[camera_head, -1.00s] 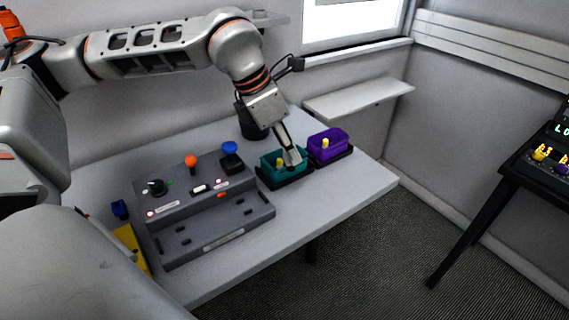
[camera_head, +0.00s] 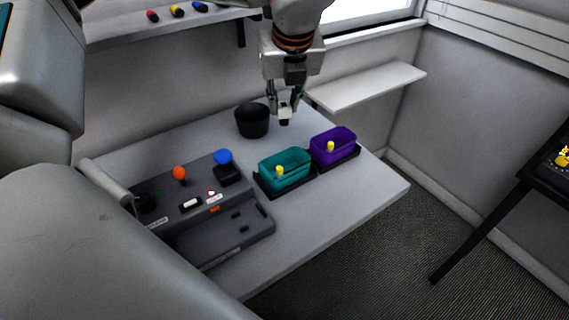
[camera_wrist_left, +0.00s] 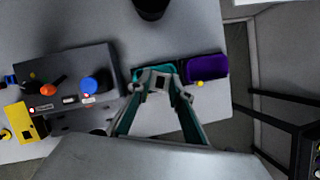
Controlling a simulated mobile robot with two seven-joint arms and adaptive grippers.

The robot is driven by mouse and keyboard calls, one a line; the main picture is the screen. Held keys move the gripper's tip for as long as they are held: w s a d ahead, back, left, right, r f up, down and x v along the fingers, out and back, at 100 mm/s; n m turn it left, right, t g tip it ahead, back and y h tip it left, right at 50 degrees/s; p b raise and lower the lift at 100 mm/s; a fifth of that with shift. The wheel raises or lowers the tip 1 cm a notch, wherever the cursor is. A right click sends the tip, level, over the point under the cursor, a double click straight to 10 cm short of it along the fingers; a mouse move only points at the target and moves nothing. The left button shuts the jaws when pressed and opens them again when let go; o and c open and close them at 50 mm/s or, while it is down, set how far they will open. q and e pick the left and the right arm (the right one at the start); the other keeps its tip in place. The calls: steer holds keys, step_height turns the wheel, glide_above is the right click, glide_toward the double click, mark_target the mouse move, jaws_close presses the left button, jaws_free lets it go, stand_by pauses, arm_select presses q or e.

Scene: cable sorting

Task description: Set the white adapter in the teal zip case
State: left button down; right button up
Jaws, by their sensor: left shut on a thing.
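The teal zip case (camera_head: 285,172) sits in a black tray on the table, with a yellow knob (camera_head: 279,172) at its front. In the left wrist view the teal case (camera_wrist_left: 150,72) is partly hidden by my fingers. My left gripper (camera_head: 286,112) points down, above and behind the teal case, clear of it. It is shut on a small item with pale and dark parts, which also shows between the fingertips in the left wrist view (camera_wrist_left: 159,84). I cannot tell for sure that it is the white adapter. My right gripper is not in view.
A purple case (camera_head: 333,147) stands right of the teal one. A black cup (camera_head: 252,121) stands at the back. A grey panel (camera_head: 215,225) with orange and blue knobs is on the left. An empty wall shelf (camera_head: 368,86) is behind. The table's front right is clear.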

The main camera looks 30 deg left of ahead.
mark_target(284, 161)
arm_select(q)
step_height(284, 161, down, 17)
steer(key=shift+f, duration=0.15)
stand_by(0.4)
steer(key=shift+f, duration=0.15)
steer(key=c, duration=2.1)
jaws_free()
steer(key=shift+r, duration=0.3)
steer(key=v, duration=1.1)
steer(key=shift+s+d+r+b, duration=0.15)
steer(key=shift+r+b, duration=0.15)
